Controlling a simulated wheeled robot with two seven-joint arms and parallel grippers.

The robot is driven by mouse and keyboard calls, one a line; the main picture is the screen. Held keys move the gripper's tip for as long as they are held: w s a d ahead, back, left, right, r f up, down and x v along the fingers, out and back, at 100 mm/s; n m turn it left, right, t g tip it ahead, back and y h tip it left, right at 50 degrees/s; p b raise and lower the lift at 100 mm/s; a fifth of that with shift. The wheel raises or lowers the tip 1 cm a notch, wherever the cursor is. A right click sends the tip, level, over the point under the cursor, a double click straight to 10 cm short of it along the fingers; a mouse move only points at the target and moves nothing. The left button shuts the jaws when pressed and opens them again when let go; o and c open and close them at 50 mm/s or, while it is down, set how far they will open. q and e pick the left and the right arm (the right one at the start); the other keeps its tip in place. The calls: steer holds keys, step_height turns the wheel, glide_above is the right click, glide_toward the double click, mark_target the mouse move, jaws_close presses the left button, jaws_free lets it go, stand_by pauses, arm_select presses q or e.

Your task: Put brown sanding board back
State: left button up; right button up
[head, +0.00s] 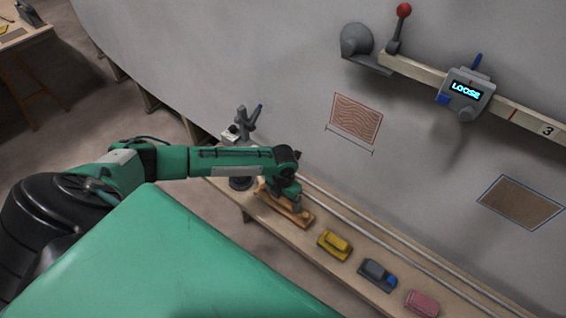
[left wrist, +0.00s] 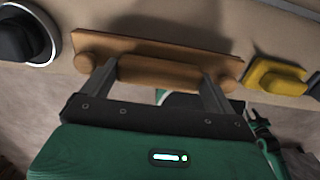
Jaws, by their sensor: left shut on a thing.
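The brown sanding board (head: 298,217) is a long wooden board with a handle and round knobs. It is at the left part of the narrow wooden shelf (head: 262,212), and it also shows in the left wrist view (left wrist: 200,52). My left gripper (head: 285,191) is above it, pointing down. In the left wrist view my left gripper's two fingers (left wrist: 160,72) are shut on the board's handle. I cannot tell whether the board touches the shelf or is just above it. My right gripper is not in view.
A yellow block (head: 334,244), a grey-blue block (head: 377,275) and a pink block (head: 422,303) sit along the shelf. A dark stand (head: 243,128) is behind my arm. The grey hull wall bears a brown outlined patch (head: 520,201), a patterned patch (head: 356,117) and a rail device reading LOOSE (head: 466,93).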

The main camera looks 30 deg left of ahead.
mark_target(283, 199)
arm_select(q)
step_height(283, 199, down, 3)
steer(key=shift+r, duration=0.2)
steer(key=shift+f, duration=0.35)
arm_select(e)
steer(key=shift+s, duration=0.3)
arm_select(q)
steer(key=shift+f, duration=0.15)
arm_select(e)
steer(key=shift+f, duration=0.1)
arm_select(q)
steer(key=o, duration=0.6)
steer(key=shift+o, duration=0.2)
step_height(283, 199, up, 12)
steer(key=shift+r, duration=0.15)
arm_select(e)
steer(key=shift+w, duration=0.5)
